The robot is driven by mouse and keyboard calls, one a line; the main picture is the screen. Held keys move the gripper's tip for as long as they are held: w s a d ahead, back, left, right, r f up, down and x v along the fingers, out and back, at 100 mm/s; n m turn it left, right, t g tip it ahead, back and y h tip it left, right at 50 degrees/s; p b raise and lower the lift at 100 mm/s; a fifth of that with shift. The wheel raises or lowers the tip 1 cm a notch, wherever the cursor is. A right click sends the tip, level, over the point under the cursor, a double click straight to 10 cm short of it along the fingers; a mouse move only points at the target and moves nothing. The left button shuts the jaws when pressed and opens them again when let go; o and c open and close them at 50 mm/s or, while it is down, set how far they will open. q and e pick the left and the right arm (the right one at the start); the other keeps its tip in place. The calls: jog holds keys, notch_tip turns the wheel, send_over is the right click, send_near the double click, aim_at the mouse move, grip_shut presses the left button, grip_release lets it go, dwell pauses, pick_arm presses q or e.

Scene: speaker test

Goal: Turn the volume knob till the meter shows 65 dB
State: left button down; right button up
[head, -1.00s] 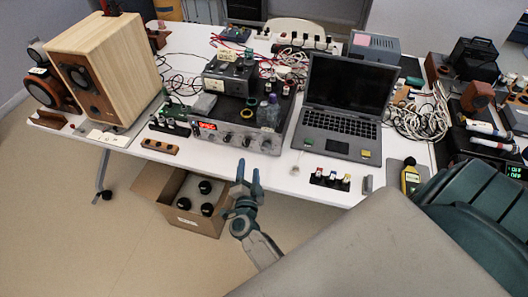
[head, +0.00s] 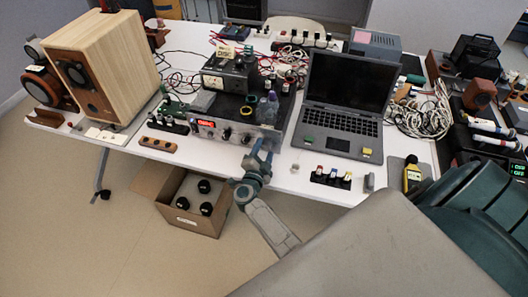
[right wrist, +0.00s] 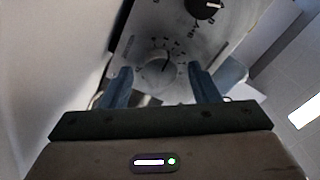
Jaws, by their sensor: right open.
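The amplifier (head: 222,131) with a red lit display stands at the front of the table. In the right wrist view a pale round knob (right wrist: 160,70) with a dark pointer line and dial marks sits on its panel. My right gripper (head: 263,148) is open at the right end of that panel. In the right wrist view its fingertips (right wrist: 158,72) are on either side of the knob; I cannot tell if they touch it. In the head view the gripper hides that part of the panel. A yellow handheld meter (head: 411,178) stands at the right; its reading is too small to read.
An open laptop (head: 341,134) is right of the amplifier, with small colored plugs (head: 331,177) in front. A wooden speaker (head: 130,75) stands at the left. A cardboard box (head: 187,222) is on the floor below. A black knob (right wrist: 205,8) is near the right finger.

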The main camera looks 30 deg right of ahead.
jog(key=shift+w+d, duration=0.2)
jog(key=c, duration=1)
jog(key=shift+o, duration=0.2)
jog(key=shift+f+m+b, duration=0.15)
jog(key=shift+m+b, duration=0.45)
jog(key=shift+m, duration=1.4)
jog(key=o, duration=1)
jog(key=shift+c, duration=0.2)
